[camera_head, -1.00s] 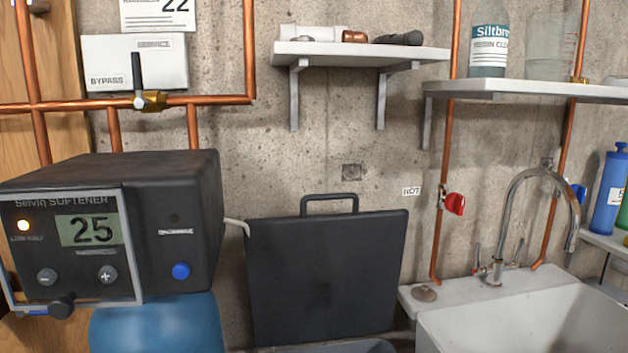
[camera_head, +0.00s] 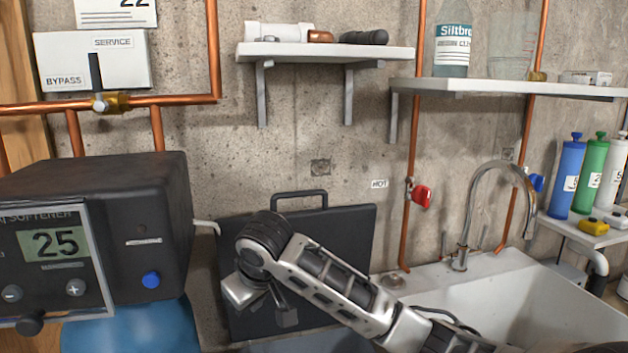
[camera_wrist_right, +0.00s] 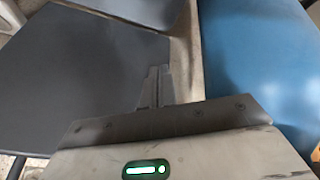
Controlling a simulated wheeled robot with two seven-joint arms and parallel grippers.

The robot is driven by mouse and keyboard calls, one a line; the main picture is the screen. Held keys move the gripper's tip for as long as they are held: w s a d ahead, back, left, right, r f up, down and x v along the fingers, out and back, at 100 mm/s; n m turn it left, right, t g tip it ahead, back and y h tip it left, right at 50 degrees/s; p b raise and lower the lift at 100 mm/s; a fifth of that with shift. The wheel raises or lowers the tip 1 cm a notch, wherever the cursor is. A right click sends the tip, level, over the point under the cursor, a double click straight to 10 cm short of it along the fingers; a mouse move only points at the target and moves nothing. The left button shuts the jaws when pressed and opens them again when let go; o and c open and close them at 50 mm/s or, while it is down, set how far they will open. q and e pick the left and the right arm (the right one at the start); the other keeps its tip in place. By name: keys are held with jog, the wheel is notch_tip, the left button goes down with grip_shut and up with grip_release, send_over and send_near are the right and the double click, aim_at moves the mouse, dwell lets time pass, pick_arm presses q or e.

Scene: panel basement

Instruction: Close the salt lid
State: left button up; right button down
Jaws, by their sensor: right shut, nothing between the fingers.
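The salt lid (camera_head: 348,228) is a dark, flat panel with a loop handle on its top edge. It stands upright, open, against the concrete wall in the head view. My right arm crosses in front of it from the lower right. My right gripper (camera_head: 284,318) points down in front of the lid's lower part and hides some of it. In the right wrist view my fingers (camera_wrist_right: 155,88) are together and empty, between a dark grey flat panel (camera_wrist_right: 75,80) and a blue tank (camera_wrist_right: 260,65). I cannot tell whether they touch the lid. My left gripper is out of view.
The softener control box (camera_head: 100,225), its display showing 25, stands left of the lid above the blue tank. A white sink (camera_head: 530,310) with a faucet (camera_head: 465,220) is at the right. Shelves (camera_head: 325,53) and copper pipes (camera_head: 412,150) line the wall above.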

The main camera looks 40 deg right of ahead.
jog(key=w+d+r+m+h, duration=0.1)
jog(key=w+d+r+m, duration=0.2)
jog(key=d+r, duration=0.6)
jog(key=m+t, duration=0.1)
jog(key=m, duration=0.3)
send_near(314, 191)
jog(key=shift+h, duration=0.3)
jog(key=x, duration=0.6)
jog(key=w+r+p+x, duration=0.1)
jog(key=x, duration=0.2)
jog(key=shift+w+d, duration=0.1)
jog(key=shift+d, duration=0.2)
